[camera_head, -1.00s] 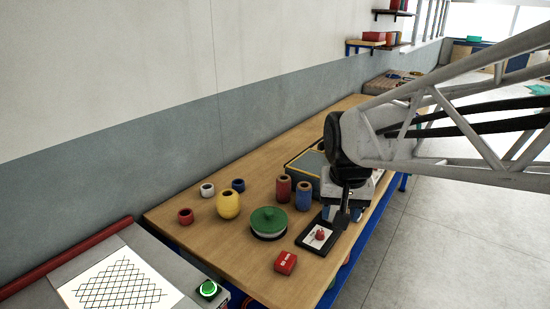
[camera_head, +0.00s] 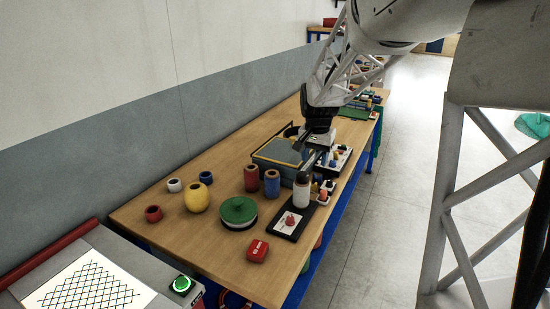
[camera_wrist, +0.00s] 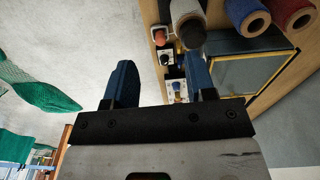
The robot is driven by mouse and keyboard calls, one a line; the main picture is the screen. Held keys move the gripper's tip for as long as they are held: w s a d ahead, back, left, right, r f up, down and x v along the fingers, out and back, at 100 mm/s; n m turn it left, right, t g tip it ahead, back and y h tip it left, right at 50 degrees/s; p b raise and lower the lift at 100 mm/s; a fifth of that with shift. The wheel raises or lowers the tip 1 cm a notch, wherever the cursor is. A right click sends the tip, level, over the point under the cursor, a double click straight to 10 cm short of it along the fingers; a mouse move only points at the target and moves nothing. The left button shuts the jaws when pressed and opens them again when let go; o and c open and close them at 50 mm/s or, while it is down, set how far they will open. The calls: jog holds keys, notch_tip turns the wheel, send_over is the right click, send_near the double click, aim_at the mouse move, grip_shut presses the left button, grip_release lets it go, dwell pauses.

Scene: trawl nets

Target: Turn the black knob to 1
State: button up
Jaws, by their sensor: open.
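Small knobs on pale square bases show between my fingers in the wrist view. One is a dark knob (camera_wrist: 166,58), which looks like the black knob.
A white bottle with a black cap (camera_head: 301,193) stands close by, beside a black tray (camera_head: 284,234). Red (camera_head: 251,180) and blue (camera_head: 272,184) spools and a blue-grey case (camera_head: 275,152) are to the left. Open floor (camera_head: 385,210) lies right of the bench.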

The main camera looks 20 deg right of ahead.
aim_at(330, 183)
jog(key=w+d+f+m, duration=0.1)
jog(key=w+d+f, duration=0.3)
jog(key=w+d+f+m, duration=0.1)
jog(key=w+d+f, duration=0.3)
jog(key=w+d, duration=0.1)
jog(key=w+d+f+m+g, duration=0.1)
jog(key=w+d+f+m, duration=0.1)
jog(key=w+d+f, duration=0.2)
jog(key=shift+w+d, duration=0.2)
jog(key=shift+d, duration=0.25)
jog(key=shift+f, duration=0.1)
jog(key=shift+s+f, duration=0.1)
jog(key=shift+f, duration=3.7)
jog(key=c, duration=0.9)
jog(key=shift+c, duration=0.2)
